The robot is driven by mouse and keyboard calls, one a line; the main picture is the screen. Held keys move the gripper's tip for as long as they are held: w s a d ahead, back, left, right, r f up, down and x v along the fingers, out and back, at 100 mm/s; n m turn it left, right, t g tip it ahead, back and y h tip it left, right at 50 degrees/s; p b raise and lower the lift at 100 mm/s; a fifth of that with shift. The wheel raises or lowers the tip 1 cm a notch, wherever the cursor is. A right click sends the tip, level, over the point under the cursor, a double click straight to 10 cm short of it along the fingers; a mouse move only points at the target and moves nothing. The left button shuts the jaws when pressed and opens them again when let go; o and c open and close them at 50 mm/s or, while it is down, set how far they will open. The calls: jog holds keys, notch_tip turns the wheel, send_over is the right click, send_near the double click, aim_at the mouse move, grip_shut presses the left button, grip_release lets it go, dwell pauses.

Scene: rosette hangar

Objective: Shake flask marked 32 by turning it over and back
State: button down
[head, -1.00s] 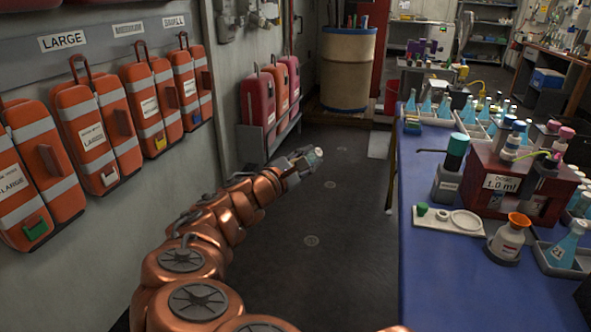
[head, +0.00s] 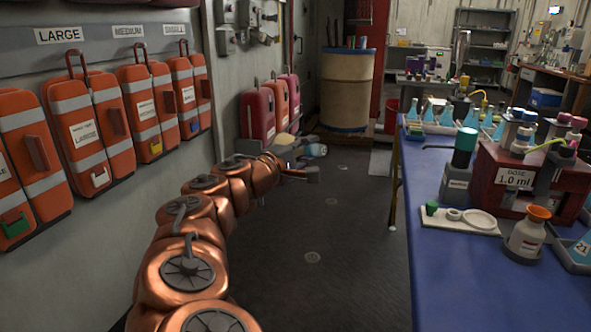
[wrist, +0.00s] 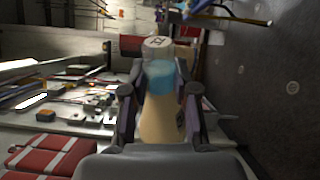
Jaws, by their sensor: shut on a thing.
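In the wrist view my gripper (wrist: 160,78) is shut on a flask (wrist: 160,115), with one finger on each side of it. The flask has a pale cap with a dark mark on its end, blue liquid by the neck and a tan-looking body. The marks on the cap and body are too small to read. In the head view the flask (head: 314,150) shows small beyond my arm, held in the air over the aisle. It lies roughly on its side, cap to the right. My gripper partly hides it.
A blue-topped bench (head: 440,265) at right carries a red dose station (head: 512,180), a white tray (head: 458,221) and several flasks. Orange cases (head: 88,135) hang on the left wall. A tan drum (head: 345,92) stands behind. The aisle floor (head: 335,240) is clear.

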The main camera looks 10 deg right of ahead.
jog(key=shift+f+m+b, duration=0.35)
jog(key=shift+m+b, duration=0.45)
jog(key=shift+b, duration=0.35)
jog(key=m+b, duration=0.4)
jog(key=b, duration=0.1)
jog(key=shift+r, duration=0.1)
jog(key=shift+m+b, duration=0.4)
jog(key=shift+b, duration=0.05)
jog(key=shift+r+m, duration=0.25)
jog(key=shift+m, duration=0.05)
